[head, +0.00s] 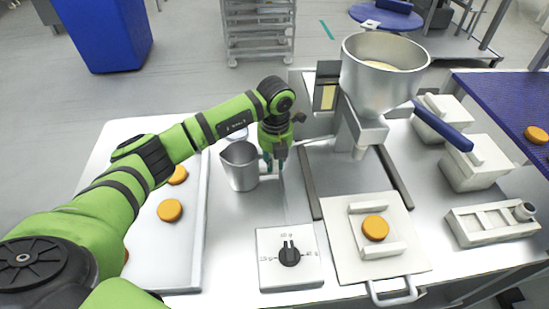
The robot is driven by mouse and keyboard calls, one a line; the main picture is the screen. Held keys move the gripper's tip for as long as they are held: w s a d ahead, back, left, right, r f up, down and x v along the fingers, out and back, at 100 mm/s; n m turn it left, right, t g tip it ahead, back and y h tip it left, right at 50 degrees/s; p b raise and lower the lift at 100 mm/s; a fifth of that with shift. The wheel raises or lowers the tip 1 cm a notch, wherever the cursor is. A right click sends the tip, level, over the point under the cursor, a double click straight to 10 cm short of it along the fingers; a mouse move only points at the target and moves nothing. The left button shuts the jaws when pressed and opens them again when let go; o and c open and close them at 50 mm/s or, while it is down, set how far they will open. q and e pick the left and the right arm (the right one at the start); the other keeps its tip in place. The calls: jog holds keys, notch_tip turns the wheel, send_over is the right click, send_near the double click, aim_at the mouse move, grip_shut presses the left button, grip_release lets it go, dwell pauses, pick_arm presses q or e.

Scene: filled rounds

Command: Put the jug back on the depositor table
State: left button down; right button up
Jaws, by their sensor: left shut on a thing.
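A metal jug (239,168) stands upright, at or just above the steel depositor table (240,218); I cannot tell whether its base touches. My left gripper (273,164) points down at the jug's right side and is shut on it, seemingly at the handle, which the fingers partly hide. The depositor's metal hopper (365,95), holding a pale filling, rises to the right of the gripper. My right gripper does not show.
A white tray (196,232) with orange rounds (170,210) lies left, partly under my arm. A dial box (289,258) is in front, and a plate (400,262) with one round (375,227) is right of it. White containers (474,160) stand further right.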

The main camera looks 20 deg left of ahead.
pick_arm(q)
jog(key=c, duration=1.1)
grip_release()
jog(key=shift+f, duration=0.1)
jog(key=shift+r, duration=0.4)
jog(key=r+b, duration=0.1)
jog(key=r, duration=0.4)
jog(key=r+b, duration=0.1)
jog(key=r, duration=0.4)
jog(key=shift+s+d+r+b, duration=0.2)
jog(key=shift+r+b, duration=0.05)
jog(key=shift+b, duration=0.05)
jog(key=shift+s+r, duration=0.1)
jog(key=shift+r, duration=0.45)
